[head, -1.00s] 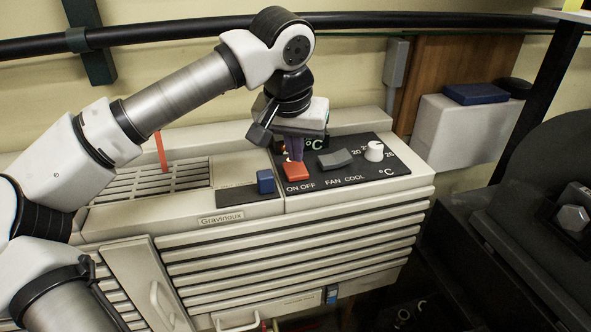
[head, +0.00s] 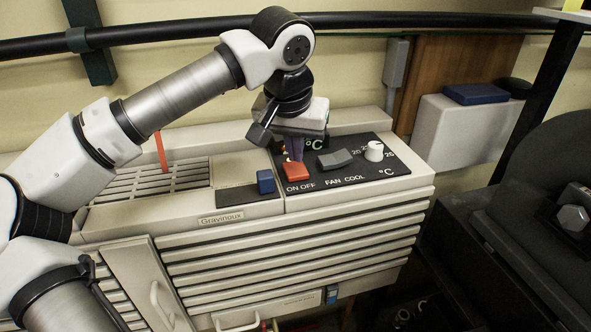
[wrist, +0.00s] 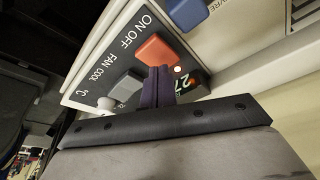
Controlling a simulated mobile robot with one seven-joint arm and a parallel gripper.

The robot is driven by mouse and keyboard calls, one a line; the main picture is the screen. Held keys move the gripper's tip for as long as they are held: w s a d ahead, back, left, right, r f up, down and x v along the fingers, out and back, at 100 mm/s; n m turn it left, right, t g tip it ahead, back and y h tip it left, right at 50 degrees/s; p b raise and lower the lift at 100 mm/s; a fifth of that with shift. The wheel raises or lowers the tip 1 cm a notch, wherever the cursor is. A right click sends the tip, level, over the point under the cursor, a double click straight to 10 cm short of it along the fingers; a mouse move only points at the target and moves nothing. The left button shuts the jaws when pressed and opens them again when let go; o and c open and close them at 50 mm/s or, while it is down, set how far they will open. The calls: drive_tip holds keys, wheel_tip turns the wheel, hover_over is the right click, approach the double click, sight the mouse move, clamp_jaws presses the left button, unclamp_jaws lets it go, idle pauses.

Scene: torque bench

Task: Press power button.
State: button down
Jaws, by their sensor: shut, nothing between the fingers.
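The power button is a red rocker (head: 296,172) above the "ON OFF" label on the black control panel (head: 350,181) of the cream-coloured unit. It also shows in the wrist view as an orange-red block (wrist: 157,50). My gripper (head: 293,158) points down, shut and empty, with its dark purple fingertips at the back edge of the red button. In the wrist view the fingertips (wrist: 159,72) meet or nearly meet the button's near edge; I cannot tell whether they press it.
A grey fan rocker (head: 335,159) and a white temperature knob (head: 374,151) stand to the right on the panel. A blue block (head: 265,182) is to the left, near the slatted vent (head: 170,177). A dark machine (head: 520,215) stands at the right.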

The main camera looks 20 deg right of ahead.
sight(295, 170)
drive_tip(key=shift+f+b, duration=0.65)
drive_tip(key=shift+f, duration=0.2)
idle(0.4)
drive_tip(key=shift+r, duration=0.15)
wheel_tip(295, 170, up, 7)
drive_tip(key=p, duration=0.5)
drive_tip(key=shift+p, duration=0.35)
